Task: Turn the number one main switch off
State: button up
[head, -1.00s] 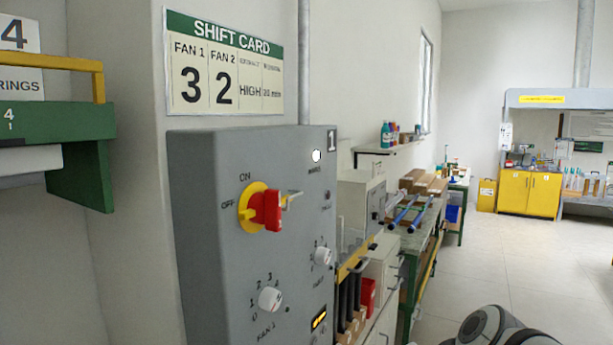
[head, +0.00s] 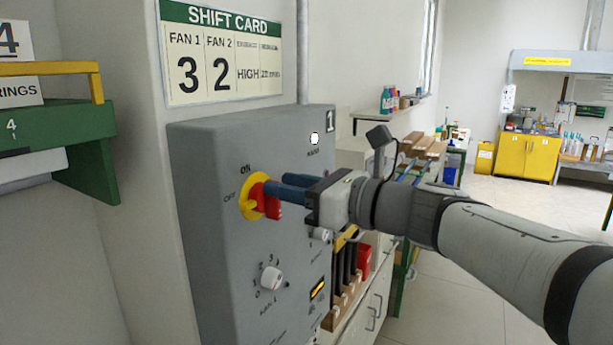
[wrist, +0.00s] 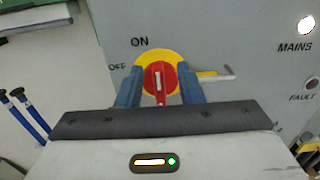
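The main switch on the grey panel (head: 215,285) marked 1 has a red handle (head: 271,209) on a yellow round plate (head: 247,203). In the wrist view the red handle (wrist: 159,88) stands upright, its white mark toward ON; OFF is printed to the left. The white MAINS lamp (wrist: 306,25) is lit. My gripper (head: 268,190) is at the switch, its blue fingers on either side of the handle. In the wrist view my gripper (wrist: 159,76) seems open, with narrow gaps beside the handle. Whether either finger touches it is hard to tell.
A metal and yellow lever piece (wrist: 215,75) sticks out right of the switch. A fan knob (head: 271,277) and a lit amber rocker (head: 318,289) are lower on the panel. A shift card (head: 222,55) hangs above. A green shelf (head: 65,150) is at left.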

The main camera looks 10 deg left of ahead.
jog(key=shift+x, duration=1.6)
jog(key=shift+s+f, duration=0.1)
grip_shut()
jog(key=shift+d+f, duration=0.1)
